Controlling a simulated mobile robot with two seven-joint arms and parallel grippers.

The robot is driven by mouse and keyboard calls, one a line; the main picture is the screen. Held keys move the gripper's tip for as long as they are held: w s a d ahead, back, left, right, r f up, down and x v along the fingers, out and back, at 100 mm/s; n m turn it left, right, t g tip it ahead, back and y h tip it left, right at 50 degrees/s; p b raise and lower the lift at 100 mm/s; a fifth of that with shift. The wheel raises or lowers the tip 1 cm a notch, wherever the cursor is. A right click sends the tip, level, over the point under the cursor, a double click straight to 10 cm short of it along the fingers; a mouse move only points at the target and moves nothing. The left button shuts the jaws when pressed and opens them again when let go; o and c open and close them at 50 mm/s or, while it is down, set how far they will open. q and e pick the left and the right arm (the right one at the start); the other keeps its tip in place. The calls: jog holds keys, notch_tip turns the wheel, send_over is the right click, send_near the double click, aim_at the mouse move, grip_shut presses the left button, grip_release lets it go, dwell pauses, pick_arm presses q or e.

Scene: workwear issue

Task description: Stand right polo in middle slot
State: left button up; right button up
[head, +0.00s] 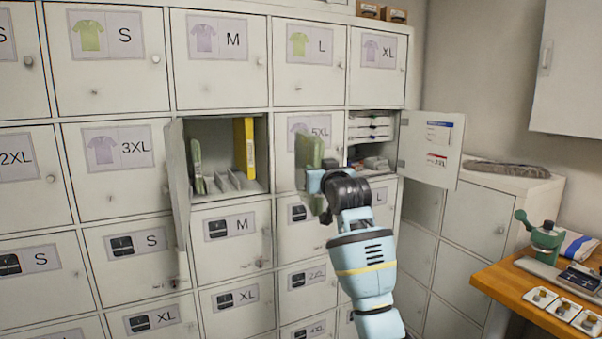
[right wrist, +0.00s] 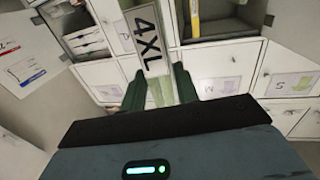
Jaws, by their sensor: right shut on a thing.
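My right gripper (head: 318,188) is shut on a green packaged polo (head: 308,150), held upright in front of the 5XL door. In the right wrist view, my gripper (right wrist: 160,90) has its dark green fingers on both sides of the polo pack (right wrist: 148,40), which carries a 4XL label. To the left, an open locker compartment (head: 216,128) holds a slotted white rack (head: 228,182). A green pack (head: 196,166) stands at its left side and a yellow item (head: 244,147) stands at its right. The middle between them looks empty. My left gripper is out of view.
The compartment's door (head: 178,180) stands open at its left. Another open compartment (head: 371,128) holds stacked white packs, and its door (head: 431,148) swings out to the right of my arm. A wooden table (head: 500,290) with small trays is at lower right.

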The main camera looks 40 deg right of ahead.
jog(key=s+a+f+n+t+y, duration=0.1)
jog(key=s+a+f+n+y, duration=0.15)
jog(key=a+f, duration=0.55)
jog(key=s+a+f+n+t+y, duration=0.1)
jog(key=s+a+f+y, duration=0.2)
jog(key=a+f, duration=0.6)
jog(key=s+a+f+n+y, duration=0.1)
jog(key=s+a+f, duration=0.2)
jog(key=a, duration=0.6)
jog(key=s+a+f+n+y, duration=0.1)
jog(key=s+a+f, duration=0.2)
jog(key=s+a, duration=0.4)
jog(key=shift+a+f+y, duration=0.35)
jog(key=shift+a+f, duration=0.05)
jog(key=shift+a, duration=0.45)
